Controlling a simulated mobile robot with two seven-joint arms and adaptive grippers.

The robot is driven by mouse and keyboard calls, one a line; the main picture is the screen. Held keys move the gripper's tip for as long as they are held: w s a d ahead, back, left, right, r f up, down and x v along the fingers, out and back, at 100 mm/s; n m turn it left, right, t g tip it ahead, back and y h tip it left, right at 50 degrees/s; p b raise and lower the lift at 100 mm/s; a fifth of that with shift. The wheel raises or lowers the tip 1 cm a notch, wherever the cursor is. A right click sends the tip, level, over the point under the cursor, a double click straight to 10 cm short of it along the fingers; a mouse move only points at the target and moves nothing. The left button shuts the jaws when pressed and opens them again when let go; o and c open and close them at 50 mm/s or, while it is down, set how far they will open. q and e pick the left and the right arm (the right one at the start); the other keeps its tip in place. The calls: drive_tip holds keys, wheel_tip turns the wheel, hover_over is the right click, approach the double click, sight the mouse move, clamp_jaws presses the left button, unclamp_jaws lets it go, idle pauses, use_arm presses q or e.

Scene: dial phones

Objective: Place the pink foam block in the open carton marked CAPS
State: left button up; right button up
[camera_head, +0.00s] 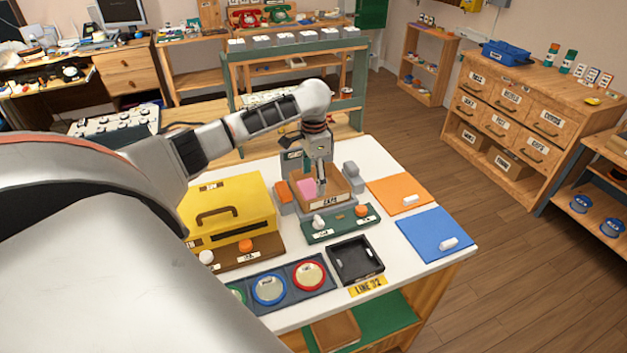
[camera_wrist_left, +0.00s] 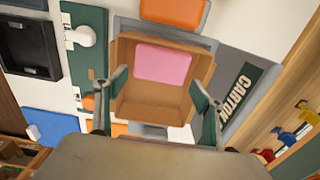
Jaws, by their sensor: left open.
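The pink foam block (camera_head: 306,186) lies inside the open brown carton (camera_head: 338,196), toward its left side in the head view. In the left wrist view the pink block (camera_wrist_left: 163,63) lies flat against one end of the carton (camera_wrist_left: 124,47). The carton's front label appears to read CAPS, though it is small. My left gripper (camera_head: 321,189) points down over the carton. In the left wrist view its two fingers (camera_wrist_left: 160,112) are spread wide, apart from the block, with nothing between them. My right gripper is not in view.
An orange block (camera_head: 282,191) stands left of the carton. A green switch panel (camera_head: 340,227) is in front. A yellow case (camera_head: 232,196), black tray (camera_head: 352,266), orange mat (camera_head: 398,191) and blue mat (camera_head: 430,236) share the white table. A rear shelf (camera_head: 300,47) stands behind.

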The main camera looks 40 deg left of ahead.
sight(314, 187)
use_arm(q)
wheel_tip(314, 187, up, 12)
idle(0.4)
idle(0.5)
